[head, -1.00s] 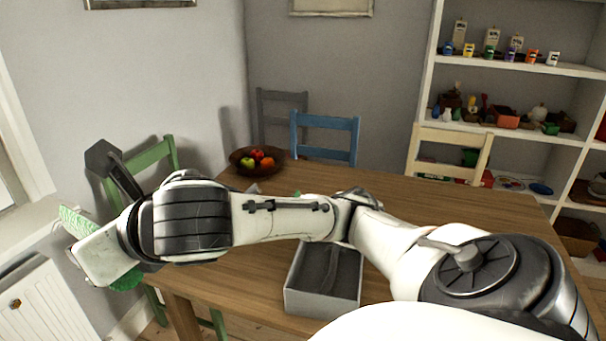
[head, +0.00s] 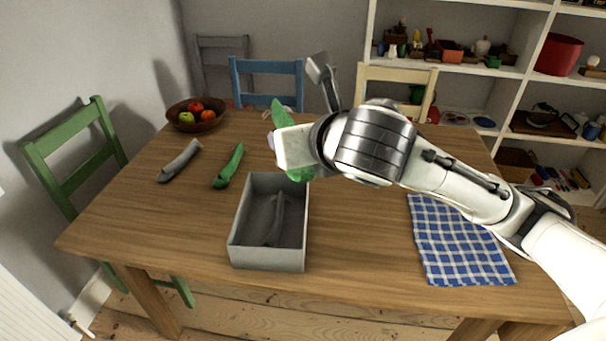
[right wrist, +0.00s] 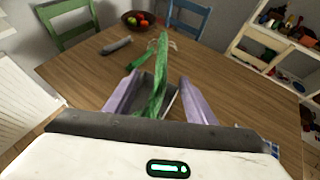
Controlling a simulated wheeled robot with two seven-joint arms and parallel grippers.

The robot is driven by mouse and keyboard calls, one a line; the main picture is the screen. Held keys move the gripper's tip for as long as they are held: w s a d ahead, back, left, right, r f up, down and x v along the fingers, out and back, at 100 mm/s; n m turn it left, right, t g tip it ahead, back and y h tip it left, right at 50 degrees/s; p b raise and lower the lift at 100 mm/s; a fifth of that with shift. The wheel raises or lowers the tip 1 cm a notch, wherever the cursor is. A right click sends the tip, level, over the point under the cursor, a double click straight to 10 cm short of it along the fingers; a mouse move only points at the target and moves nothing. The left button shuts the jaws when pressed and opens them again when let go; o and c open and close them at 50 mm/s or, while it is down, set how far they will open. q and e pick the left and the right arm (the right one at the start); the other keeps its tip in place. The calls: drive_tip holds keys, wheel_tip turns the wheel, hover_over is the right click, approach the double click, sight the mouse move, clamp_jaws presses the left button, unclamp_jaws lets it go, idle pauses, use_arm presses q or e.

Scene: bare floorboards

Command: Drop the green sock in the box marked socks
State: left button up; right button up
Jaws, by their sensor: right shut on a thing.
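My right gripper (head: 274,142) is shut on a green sock (head: 281,116), whose ends stick out above and below the hand. It is above the table, just beyond the upper right corner of an open grey box (head: 240,258). A grey sock (head: 276,222) lies inside the box. In the right wrist view the held sock (right wrist: 161,68) runs up between the purple fingers, with the box partly hidden behind it. Another green sock (head: 229,166) and another grey sock (head: 179,161) lie on the table left of the box. No marking on the box is readable. My left gripper is not in view.
A fruit bowl (head: 196,118) stands at the table's far left. A blue checked cloth (head: 458,245) lies at the right. Chairs stand around the wooden table (head: 360,270), including a green one (head: 75,150) at left. The tabletop in front of the box is clear.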

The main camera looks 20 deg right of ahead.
drive_tip(key=w+f+m+h+p, duration=0.1)
drive_tip(key=w+f+m+h, duration=0.2)
drive_tip(key=w+f, duration=0.5)
drive_tip(key=shift+w+a+f+m+g+h+b, duration=0.3)
drive_tip(key=shift+w+f+h+b, duration=0.1)
drive_tip(key=shift+f, duration=2.4)
drive_tip(key=shift+w+a+f+m+g+h+b, duration=0.3)
drive_tip(key=shift+w+f+h+b, duration=0.1)
drive_tip(key=shift+f, duration=2.45)
drive_tip(key=shift+w+a+f+m+g+h+b, duration=0.2)
drive_tip(key=shift+w+a+f+m+h+b, duration=0.15)
drive_tip(key=shift+f, duration=2.45)
drive_tip(key=o, duration=1.1)
drive_tip(key=v, duration=1)
drive_tip(key=shift+s+p, duration=0.15)
drive_tip(key=shift+p, duration=0.3)
